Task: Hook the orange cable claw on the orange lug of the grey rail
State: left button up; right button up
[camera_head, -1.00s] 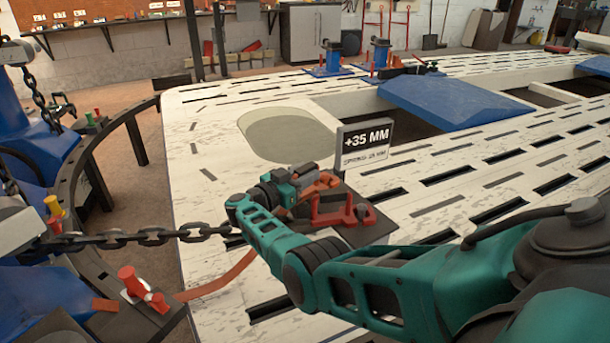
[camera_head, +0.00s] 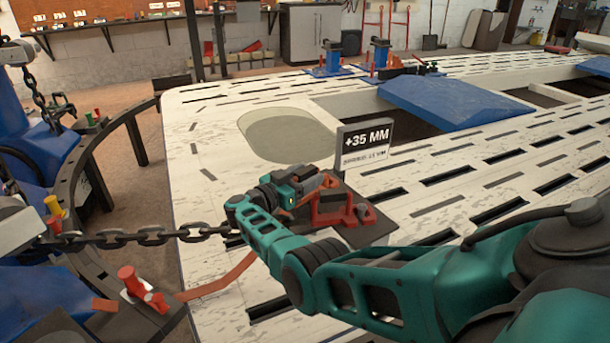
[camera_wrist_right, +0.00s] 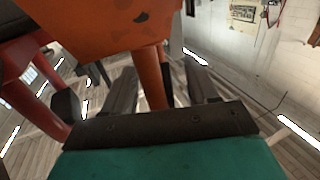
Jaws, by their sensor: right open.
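My right gripper (camera_head: 322,182) reaches over the bench at the red-orange fittings on a dark base plate (camera_head: 368,222). A red-orange bracket (camera_head: 333,212) stands on that plate just below the gripper. In the right wrist view, a scuffed orange piece (camera_wrist_right: 105,22) fills the top. An orange prong (camera_wrist_right: 151,78) reaches down between the two dark fingers of the open right gripper (camera_wrist_right: 163,82). I cannot tell whether this piece is the claw or the lug, nor whether the fingers touch it. A red post (camera_wrist_right: 28,90) shows at left. My left gripper is not in view.
A dark chain (camera_head: 150,236) runs from the left toward the bench beside my right forearm. A "+35 MM" sign (camera_head: 364,146) stands just behind the fittings. An orange-red strip (camera_head: 225,276) lies at the bench's near edge.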

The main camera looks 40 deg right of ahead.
pick_arm(q)
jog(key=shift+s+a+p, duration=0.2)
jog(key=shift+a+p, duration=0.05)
jog(key=shift+p, duration=0.25)
pick_arm(e)
jog(key=a, duration=1.2)
jog(key=shift+s+a+r, duration=0.15)
jog(key=shift+s+a, duration=0.05)
jog(key=shift+a, duration=0.15)
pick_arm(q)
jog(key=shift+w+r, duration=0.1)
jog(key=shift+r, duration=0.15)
